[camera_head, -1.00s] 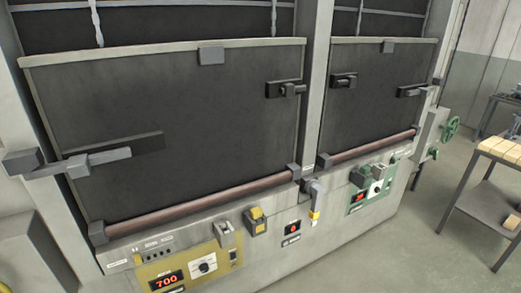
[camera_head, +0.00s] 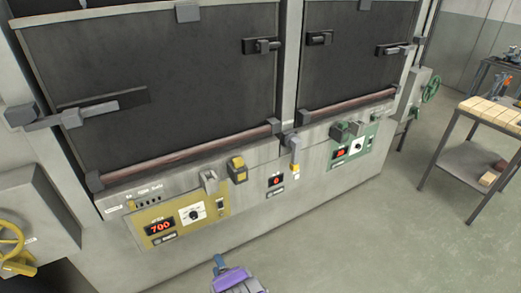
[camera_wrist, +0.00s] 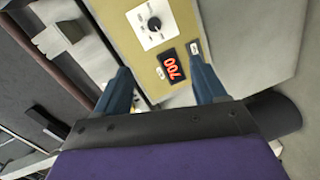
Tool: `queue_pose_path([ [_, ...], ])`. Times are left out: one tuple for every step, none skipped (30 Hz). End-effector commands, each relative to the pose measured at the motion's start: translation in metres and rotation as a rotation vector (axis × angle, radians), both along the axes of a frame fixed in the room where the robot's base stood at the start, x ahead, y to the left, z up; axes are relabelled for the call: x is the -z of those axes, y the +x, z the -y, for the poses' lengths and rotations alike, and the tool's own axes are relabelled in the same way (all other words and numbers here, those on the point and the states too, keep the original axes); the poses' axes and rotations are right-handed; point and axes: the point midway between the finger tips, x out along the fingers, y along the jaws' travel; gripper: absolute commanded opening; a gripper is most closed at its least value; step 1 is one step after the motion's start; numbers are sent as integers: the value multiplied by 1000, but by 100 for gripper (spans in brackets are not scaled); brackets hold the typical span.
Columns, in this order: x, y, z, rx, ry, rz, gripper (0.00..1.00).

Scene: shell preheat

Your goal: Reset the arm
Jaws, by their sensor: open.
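My gripper (camera_head: 220,263) shows at the bottom middle of the head view, with a purple body and a blue finger, low in front of the furnace. In the wrist view its two blue fingers (camera_wrist: 159,66) stand apart with nothing held between them. Beyond them is the yellow control panel (camera_wrist: 130,45), with its dial and a red 700 display. The same yellow panel (camera_head: 177,217) is on the furnace front in the head view. The rest of my arm is mostly out of view.
The furnace has two dark doors (camera_head: 150,80) with latches. A green panel (camera_head: 352,149) is at right, a yellow handwheel (camera_head: 12,243) at left, and a green handwheel (camera_head: 431,89) farther right. A table with pale bricks (camera_head: 492,112) stands right. The floor (camera_head: 370,235) in front is clear.

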Motion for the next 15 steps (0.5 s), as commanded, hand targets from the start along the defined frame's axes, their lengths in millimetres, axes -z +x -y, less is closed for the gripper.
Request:
queue_pose_path([
  [-5, 4, -2, 7, 9, -12, 71],
  [-8, 7, -3, 10, 13, -22, 71],
  [-10, 10, -4, 17, 19, -37, 71],
  [-12, 13, -4, 21, 22, -50, 71],
  [-14, 15, -4, 27, 26, -62, 71],
  [-17, 19, -4, 34, 33, -78, 71],
  [-20, 22, -5, 40, 40, -92, 71],
  [-23, 25, -5, 46, 45, -107, 71],
  [-28, 30, -5, 55, 53, -128, 71],
  [-32, 33, -5, 63, 61, -146, 71],
  [-36, 36, -4, 71, 68, -165, 71],
  [-42, 41, -3, 83, 79, -196, 71],
  [-48, 45, -3, 93, 89, -218, 71],
  [-54, 49, -2, 104, 99, -243, 71],
  [-61, 54, 0, 119, 112, -279, 71],
])
